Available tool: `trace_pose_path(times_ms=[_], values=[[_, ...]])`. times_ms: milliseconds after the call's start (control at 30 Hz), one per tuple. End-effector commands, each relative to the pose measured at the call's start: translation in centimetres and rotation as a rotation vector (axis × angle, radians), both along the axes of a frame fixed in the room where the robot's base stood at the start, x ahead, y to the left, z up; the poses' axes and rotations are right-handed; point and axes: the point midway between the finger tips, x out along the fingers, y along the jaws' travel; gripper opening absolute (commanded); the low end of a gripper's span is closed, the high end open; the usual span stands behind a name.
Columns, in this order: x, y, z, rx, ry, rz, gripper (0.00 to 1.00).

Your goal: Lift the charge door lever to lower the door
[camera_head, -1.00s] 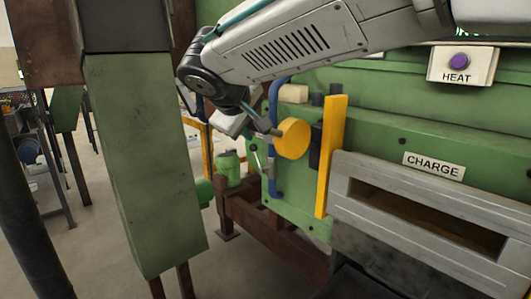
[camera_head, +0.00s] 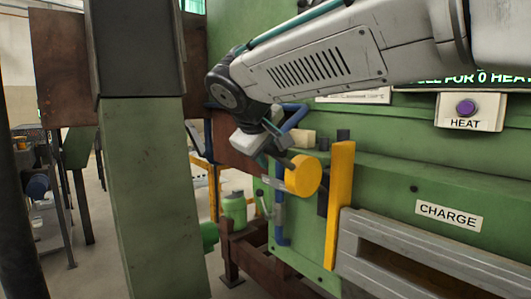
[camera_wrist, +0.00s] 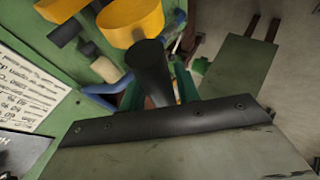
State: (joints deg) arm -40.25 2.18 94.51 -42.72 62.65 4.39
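In the head view the green furnace front carries a yellow round disc (camera_head: 303,176), with a short dark bar reaching left from it; I take this to be the charge door lever. My gripper (camera_head: 272,150) is at that bar, left of the disc. In the wrist view the dark bar (camera_wrist: 150,68) runs from the yellow disc (camera_wrist: 128,20) towards me. Dark green finger-like parts (camera_wrist: 158,90) show on both sides of it; whether they press on it is unclear. The CHARGE label (camera_head: 448,214) sits above a grey slatted frame (camera_head: 425,262) around a dark opening.
A yellow upright bar (camera_head: 340,205) stands close right of the disc, and a blue pipe (camera_head: 282,215) runs close to it. A green post (camera_head: 150,190) stands at left. The HEAT button box (camera_head: 469,112) is under my arm. A green canister (camera_head: 235,208) stands behind.

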Motion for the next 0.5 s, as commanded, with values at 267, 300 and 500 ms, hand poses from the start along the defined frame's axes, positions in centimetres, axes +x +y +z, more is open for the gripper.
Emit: trace_pose_path(times_ms=[267, 300, 500], values=[[-0.1, 0.4, 0.1, 0.004, -0.004, 0.006, 0.43], [-0.1, 0.4, 0.2, 0.004, -0.004, 0.007, 0.43], [-1.5, 0.8, 1.7, 0.006, -0.006, 0.008, 0.43]])
